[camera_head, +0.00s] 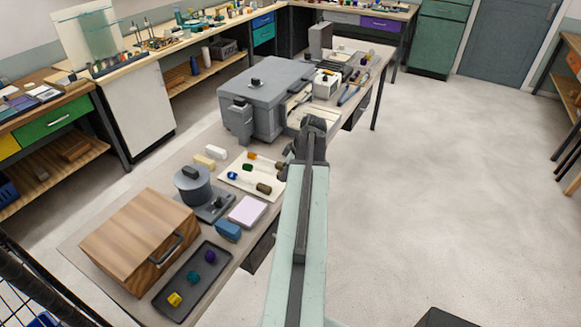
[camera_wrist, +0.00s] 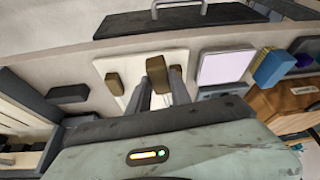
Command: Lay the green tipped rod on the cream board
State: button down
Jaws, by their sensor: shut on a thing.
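The cream board (camera_head: 237,183) lies on the bench left of my arm, with small blue (camera_head: 232,176), dark green (camera_head: 247,167), orange (camera_head: 252,155) and brown (camera_head: 264,187) pieces on it. The cream board also shows in the wrist view (camera_wrist: 128,62), with a brown block (camera_wrist: 112,82) on it. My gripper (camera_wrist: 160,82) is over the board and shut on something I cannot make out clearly. Another brown block (camera_wrist: 157,66) shows at the fingertips. I cannot make out a clear glass rod or tell which piece is the green tip.
A grey pot (camera_head: 193,187), a pale pad (camera_head: 248,211), a blue box (camera_head: 228,230) and a wooden box (camera_head: 140,235) stand nearby. A dark tray (camera_head: 180,300) holds small coloured pieces. A large grey case (camera_head: 265,85) stands beyond the board. Open floor lies to the right.

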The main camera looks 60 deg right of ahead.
jog(key=shift+m+h, duration=0.3)
jog(key=shift+m, duration=0.5)
jog(key=d+f+b, duration=0.1)
jog(key=w+d+f+b, duration=0.1)
jog(key=f+b, duration=0.1)
jog(key=w+d+f+b, duration=0.1)
jog(key=shift+w+d+f, duration=0.15)
jog(key=shift+w+f, duration=0.05)
jog(key=w, duration=0.1)
jog(key=w+f+b, duration=0.1)
jog(key=w, duration=0.1)
jog(key=shift+w, duration=0.25)
jog(key=shift+w+f+b, duration=0.2)
jog(key=shift+w+b, duration=0.2)
jog(key=shift+w, duration=0.55)
jog(key=shift+f+b, duration=0.3)
jog(key=c, duration=1.1)
grip_release()
